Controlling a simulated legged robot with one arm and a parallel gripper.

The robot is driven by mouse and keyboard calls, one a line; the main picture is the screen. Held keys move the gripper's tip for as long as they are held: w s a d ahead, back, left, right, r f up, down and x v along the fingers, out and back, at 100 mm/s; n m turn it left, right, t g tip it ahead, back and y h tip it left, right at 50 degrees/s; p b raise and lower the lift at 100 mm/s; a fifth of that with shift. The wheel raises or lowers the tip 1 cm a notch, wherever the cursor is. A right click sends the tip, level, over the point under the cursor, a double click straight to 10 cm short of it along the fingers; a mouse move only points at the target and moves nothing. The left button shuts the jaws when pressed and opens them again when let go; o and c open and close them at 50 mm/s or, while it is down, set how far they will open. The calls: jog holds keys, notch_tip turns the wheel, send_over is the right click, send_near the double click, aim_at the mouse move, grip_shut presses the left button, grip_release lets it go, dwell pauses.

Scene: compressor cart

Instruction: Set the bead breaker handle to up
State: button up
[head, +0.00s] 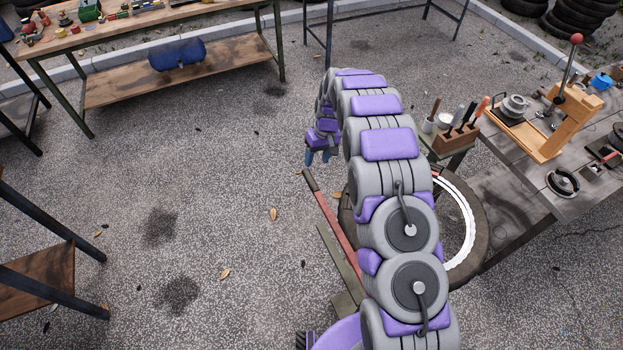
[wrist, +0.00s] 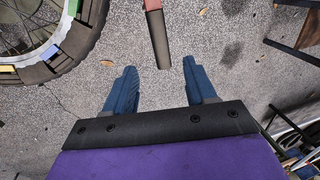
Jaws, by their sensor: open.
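The bead breaker handle is a red bar (head: 337,222) with a dark grip at its far end. In the head view it slants up and left from a greenish base (head: 343,272), beside my arm. In the wrist view the dark grip (wrist: 157,40) points down from the top edge, and its end appears between my fingertips. My gripper (wrist: 160,68) is open, with two blue fingers and nothing held. It also shows in the head view (head: 318,157), just beyond the grip's end. I cannot tell the depth gap between fingers and grip. My arm hides part of the base.
A tyre with a white rim (head: 461,225) stands right of the handle, partly behind my arm; it also shows in the wrist view (wrist: 62,60). A workbench (head: 520,205) with tools is at the right. A wooden table (head: 130,35) is at the back left.

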aim_at(311, 179)
jog(key=f, duration=0.3)
jog(key=a+f+b, duration=0.1)
jog(key=f, duration=0.3)
jog(key=a+f, duration=0.1)
jog(key=f, duration=0.2)
jog(key=shift+s+f, duration=0.15)
jog(key=shift+s, duration=0.2)
jog(key=shift+d, duration=0.1)
grip_shut()
